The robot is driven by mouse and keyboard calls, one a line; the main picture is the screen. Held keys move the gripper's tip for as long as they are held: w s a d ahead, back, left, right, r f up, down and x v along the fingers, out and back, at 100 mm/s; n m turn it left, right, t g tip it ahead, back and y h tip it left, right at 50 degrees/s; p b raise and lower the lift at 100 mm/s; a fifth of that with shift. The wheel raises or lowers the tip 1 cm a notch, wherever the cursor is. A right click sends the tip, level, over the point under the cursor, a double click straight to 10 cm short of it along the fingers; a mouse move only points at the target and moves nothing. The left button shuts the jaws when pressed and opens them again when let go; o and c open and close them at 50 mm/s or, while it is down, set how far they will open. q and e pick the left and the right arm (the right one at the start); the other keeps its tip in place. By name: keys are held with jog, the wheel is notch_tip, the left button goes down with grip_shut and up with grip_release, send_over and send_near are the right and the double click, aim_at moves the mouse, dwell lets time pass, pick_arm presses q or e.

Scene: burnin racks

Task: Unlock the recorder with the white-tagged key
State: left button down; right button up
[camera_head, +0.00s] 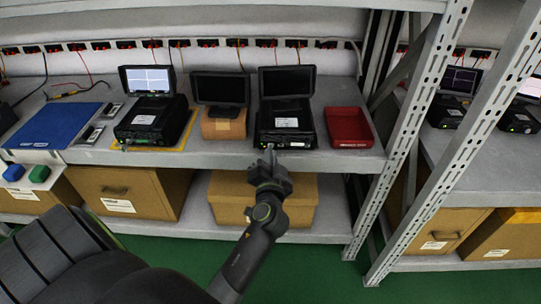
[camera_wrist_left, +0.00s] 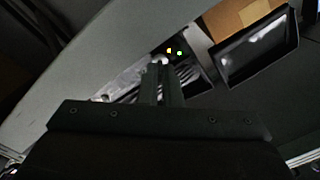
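The black recorder (camera_head: 286,128) with a white label stands on the shelf, a dark monitor (camera_head: 287,82) above its rear. My left gripper (camera_head: 270,154) is at the left part of its front face, at the shelf's front edge. In the left wrist view the two fingers of my left gripper (camera_wrist_left: 161,80) are close together. A small pale metallic piece (camera_wrist_left: 163,61) shows at their tips and looks like the key; its tag cannot be made out. The recorder's front (camera_wrist_left: 175,61) shows a yellow and a white light just beyond. Whether the piece sits in the lock is hidden. My right gripper is not in view.
A red tray (camera_head: 350,143) stands right of the recorder. A second monitor (camera_head: 221,90) on a cardboard box and another recorder (camera_head: 152,122) with a lit screen stand to the left. A blue mat (camera_head: 58,125) lies further left. A rack post (camera_head: 385,190) rises at the right.

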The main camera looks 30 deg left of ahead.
pick_arm(q)
jog(key=shift+r+m, duration=0.1)
jog(key=shift+m, duration=0.4)
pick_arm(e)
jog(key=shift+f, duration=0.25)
pick_arm(q)
jog(key=c, duration=1.9)
grip_release()
jog(key=shift+d, duration=0.1)
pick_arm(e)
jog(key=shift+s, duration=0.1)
